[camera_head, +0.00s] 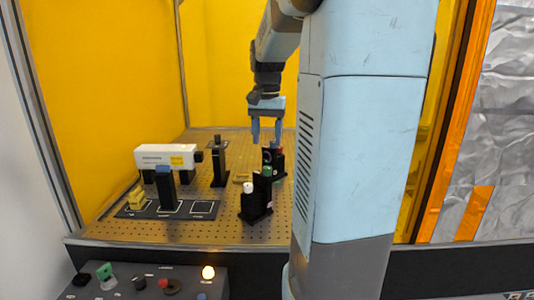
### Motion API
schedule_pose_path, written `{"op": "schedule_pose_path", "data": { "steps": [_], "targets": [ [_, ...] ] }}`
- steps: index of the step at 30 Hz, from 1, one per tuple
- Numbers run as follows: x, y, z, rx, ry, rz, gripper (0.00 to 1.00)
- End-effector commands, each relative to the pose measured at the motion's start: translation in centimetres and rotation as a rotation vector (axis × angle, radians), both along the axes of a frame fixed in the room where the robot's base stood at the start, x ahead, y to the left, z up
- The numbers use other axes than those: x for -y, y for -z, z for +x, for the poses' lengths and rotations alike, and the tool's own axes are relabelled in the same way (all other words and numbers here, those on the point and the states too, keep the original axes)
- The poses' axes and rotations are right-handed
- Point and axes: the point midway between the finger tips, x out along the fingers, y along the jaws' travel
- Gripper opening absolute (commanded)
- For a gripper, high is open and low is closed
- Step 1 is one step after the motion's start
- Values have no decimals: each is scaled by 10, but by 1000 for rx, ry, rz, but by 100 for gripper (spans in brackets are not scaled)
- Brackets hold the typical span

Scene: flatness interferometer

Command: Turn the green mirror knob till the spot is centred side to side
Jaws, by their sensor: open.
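A green knob (267,171) shows at the upper part of a black mirror mount on the perforated board, right of the picture's middle. A white knob (248,187) sits to its left on black mount parts (256,205). My gripper (267,143) is open and empty, with its two blue fingers pointing down. In the picture it is just above the green knob; I cannot tell the gap in depth. The light spot cannot be made out, and the mount's right side is partly hidden by my arm.
A white laser body (165,155) and a black post (219,165) stand to the left. A dark tray (150,210) with yellow and blue-topped items lies in front of them. A control box (130,283) with a lit lamp (208,272) is at the front. Yellow panels enclose the board (215,232).

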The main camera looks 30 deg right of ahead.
Motion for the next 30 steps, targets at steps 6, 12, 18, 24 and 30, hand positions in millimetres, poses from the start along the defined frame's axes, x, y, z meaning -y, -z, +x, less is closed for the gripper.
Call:
{"op": "schedule_pose_path", "data": {
  "steps": [6, 12, 18, 24, 30],
  "targets": [
    [0, -33, 0, 0, 0, 0, 55],
    [0, -44, 0, -1, 0, 0, 55],
    [0, -45, 0, -1, 0, 0, 55],
    [0, -45, 0, -1, -1, 0, 55],
    [0, -45, 0, -1, -1, 0, 55]
  ]
}}
